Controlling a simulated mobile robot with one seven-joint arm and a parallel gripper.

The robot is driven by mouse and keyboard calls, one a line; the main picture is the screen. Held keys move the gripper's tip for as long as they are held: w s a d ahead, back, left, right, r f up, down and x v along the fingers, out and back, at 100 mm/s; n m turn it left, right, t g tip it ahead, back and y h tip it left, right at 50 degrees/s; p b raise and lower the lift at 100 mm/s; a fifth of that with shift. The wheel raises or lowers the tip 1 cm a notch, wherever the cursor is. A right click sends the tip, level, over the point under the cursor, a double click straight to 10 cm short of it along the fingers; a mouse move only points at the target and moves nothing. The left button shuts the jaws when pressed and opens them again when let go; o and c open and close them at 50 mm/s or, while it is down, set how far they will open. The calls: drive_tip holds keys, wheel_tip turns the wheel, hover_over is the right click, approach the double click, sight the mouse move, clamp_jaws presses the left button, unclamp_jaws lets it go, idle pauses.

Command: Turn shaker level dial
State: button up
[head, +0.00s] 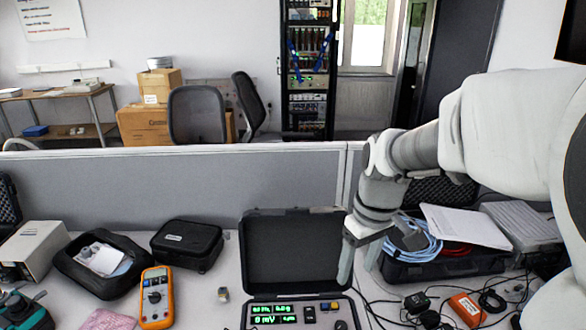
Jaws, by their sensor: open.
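The shaker unit is an open black case with its lid (292,250) raised. Its light panel (256,316) carries green lit displays (274,314) and is cut off by the bottom edge of the head view. A small dark round knob (340,325) shows at the panel's right; I cannot tell for sure that it is the level dial. My gripper (359,268) points down at the right side of the raised lid, above and slightly right of the knob. Its fingers are apart with nothing between them, and it appears clear of the panel.
An orange multimeter (156,298) and black pouches (187,244) lie left. A case with blue cable (425,240) stands right, near an orange box (468,309) and loose black cables. A grey partition (200,185) runs behind the table.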

sight(342, 325)
drive_tip(key=shift+n+g, duration=0.6)
drive_tip(key=f, duration=0.6)
drive_tip(key=w+f, duration=0.1)
drive_tip(key=f, duration=0.6)
drive_tip(key=w+f+b, duration=0.1)
drive_tip(key=f, duration=0.6)
drive_tip(key=shift+w+a+f, duration=0.1)
drive_tip(key=shift+a+f, duration=0.1)
clamp_jaws()
